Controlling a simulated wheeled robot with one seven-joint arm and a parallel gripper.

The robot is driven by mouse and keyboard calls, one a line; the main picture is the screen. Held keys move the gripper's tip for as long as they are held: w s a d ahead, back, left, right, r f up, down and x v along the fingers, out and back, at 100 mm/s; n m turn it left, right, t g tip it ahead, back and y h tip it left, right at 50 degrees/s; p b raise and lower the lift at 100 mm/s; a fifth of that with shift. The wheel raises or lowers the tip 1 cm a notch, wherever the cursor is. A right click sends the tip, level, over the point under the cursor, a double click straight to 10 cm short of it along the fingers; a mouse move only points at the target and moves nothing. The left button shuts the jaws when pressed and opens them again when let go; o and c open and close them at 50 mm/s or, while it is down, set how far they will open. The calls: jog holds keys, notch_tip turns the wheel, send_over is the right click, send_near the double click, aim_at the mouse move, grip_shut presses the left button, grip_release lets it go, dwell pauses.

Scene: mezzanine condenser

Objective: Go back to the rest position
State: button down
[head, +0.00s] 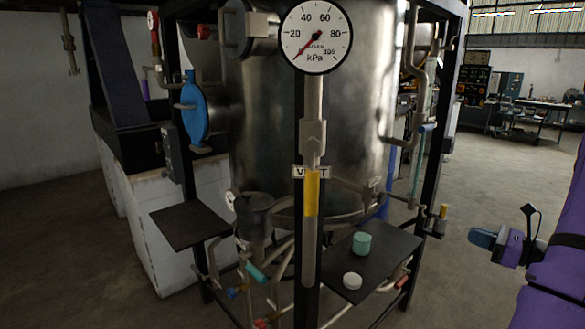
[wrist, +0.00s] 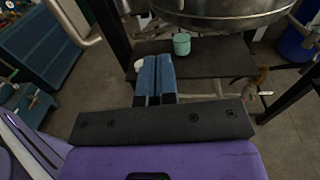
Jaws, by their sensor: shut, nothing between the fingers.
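My gripper (head: 484,238) is at the right of the head view, out over the floor and to the right of the condenser frame. In the wrist view its two blue fingers (wrist: 155,76) lie side by side, shut and empty. My purple arm (head: 552,290) runs off the right edge of the head view. The gripper is apart from the condenser and touches nothing that I can see.
A steel condenser (head: 330,120) with a pressure gauge (head: 316,37) stands in a black frame. A dark shelf (head: 385,252) holds a teal cup (head: 361,244) and a white round lid (head: 352,281). Another shelf (head: 190,224) is empty.

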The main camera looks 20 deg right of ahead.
jog(key=a+r+n+g+y, duration=0.1)
jog(key=a+r+n+g, duration=0.35)
jog(key=a, duration=0.25)
jog(key=w+a+r+n+g+y, duration=0.1)
jog(key=a+r+n+g, duration=0.3)
jog(key=a, duration=0.3)
jog(key=a+r+n+g+y, duration=0.1)
jog(key=a+r+n+g, duration=0.1)
jog(key=a+n+g, duration=0.35)
jog(key=s+a+r+n+t+h, duration=0.3)
jog(key=s+a+r+n+h, duration=0.7)
jog(key=a+n, duration=0.3)
jog(key=shift+s+a+n+t+h, duration=0.45)
jog(key=shift+s+n, duration=0.35)
jog(key=shift+n, duration=0.8)
jog(key=shift+d+g, duration=0.1)
jog(key=shift+g, duration=0.15)
